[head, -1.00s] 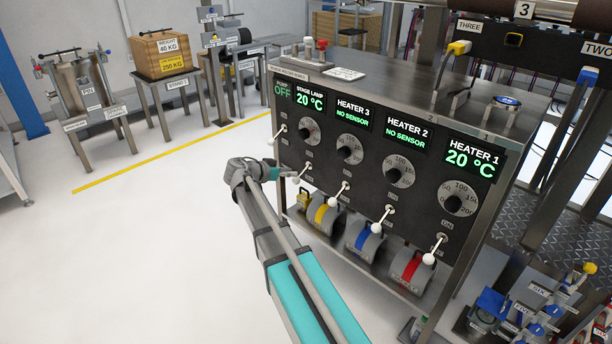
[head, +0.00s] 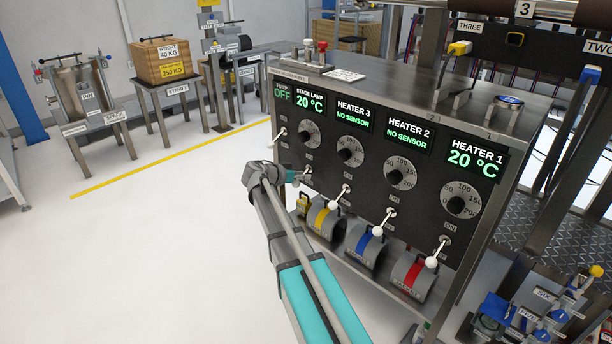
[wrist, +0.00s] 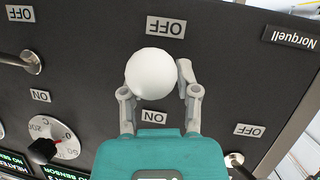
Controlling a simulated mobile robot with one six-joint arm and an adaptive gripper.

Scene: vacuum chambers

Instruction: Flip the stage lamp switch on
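In the wrist view, which shows the panel upside down, a white ball knob (wrist: 155,73) on a switch stands between an OFF label (wrist: 166,27) and an ON label (wrist: 157,116). My gripper (wrist: 160,80) has its fingers apart around this knob; the left fingertip is hidden behind the ball and the right one is at its edge. I cannot tell whether they touch. In the head view, my gripper (head: 300,178) is at the panel below the STAGE LAMP display (head: 309,101), which reads 20 °C. The lever there is mostly hidden.
Heater 3 (head: 336,205), heater 2 (head: 377,231) and heater 1 (head: 432,262) levers hang down to the right along the panel. The pump lever (head: 271,143) is to the left. Open white floor (head: 170,260) lies left of the cabinet.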

